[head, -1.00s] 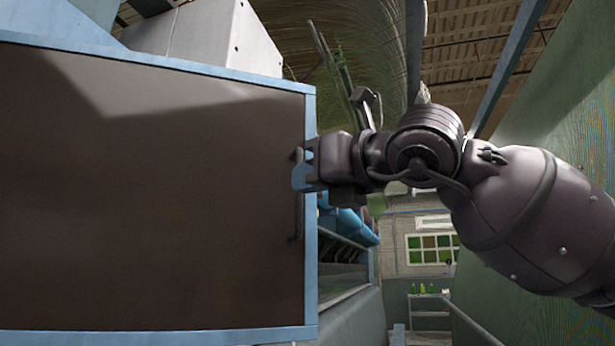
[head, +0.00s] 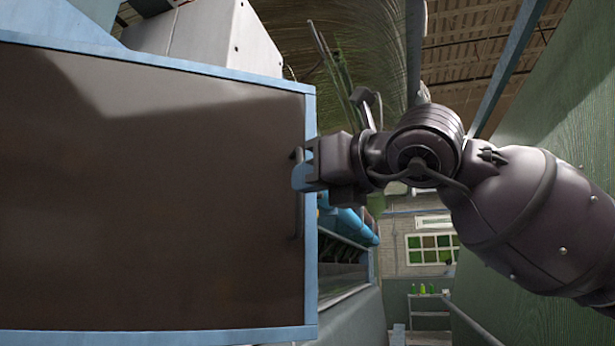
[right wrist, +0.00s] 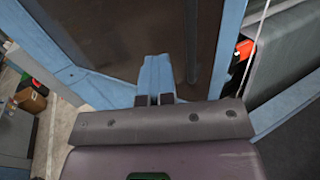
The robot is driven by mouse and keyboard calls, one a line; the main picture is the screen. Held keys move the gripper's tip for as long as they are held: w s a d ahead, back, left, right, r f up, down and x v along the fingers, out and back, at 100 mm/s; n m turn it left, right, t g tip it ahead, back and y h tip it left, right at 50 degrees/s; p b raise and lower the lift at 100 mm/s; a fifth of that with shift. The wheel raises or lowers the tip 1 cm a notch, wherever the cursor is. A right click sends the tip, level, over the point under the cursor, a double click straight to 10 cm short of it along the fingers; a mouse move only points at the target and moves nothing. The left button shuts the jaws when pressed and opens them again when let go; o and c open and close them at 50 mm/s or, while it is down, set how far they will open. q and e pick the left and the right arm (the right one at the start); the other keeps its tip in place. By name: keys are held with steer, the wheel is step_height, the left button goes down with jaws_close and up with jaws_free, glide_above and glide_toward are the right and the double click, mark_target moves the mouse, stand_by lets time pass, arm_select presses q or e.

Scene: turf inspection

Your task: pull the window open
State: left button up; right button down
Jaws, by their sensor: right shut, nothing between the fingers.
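The window (head: 150,210) is a dark brown pane in a light blue frame, filling the left half of the head view. Its handle (head: 298,215) is a dark upright bar near the pane's right edge, and it also shows in the right wrist view (right wrist: 191,40). My right gripper (head: 302,176) reaches in from the right across the frame, its blue fingertips at the handle's upper part. In the right wrist view its fingers (right wrist: 157,78) are together and empty, left of the bar. I cannot tell whether they touch it. My left gripper is not in view.
A white box-like unit (head: 205,38) stands above the window. A green wall (head: 570,110) runs along the right behind my arm. Farther back are a small multi-pane window (head: 432,249) and a shelf with green bottles (head: 428,312). An orange item (right wrist: 244,50) shows beyond the frame.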

steer(key=c, duration=1.9)
jaws_free()
steer(key=o, duration=0.7)
steer(key=b+v, duration=0.1)
steer(key=v, duration=0.9)
steer(key=shift+s+d, duration=0.25)
steer(key=shift+d, duration=0.1)
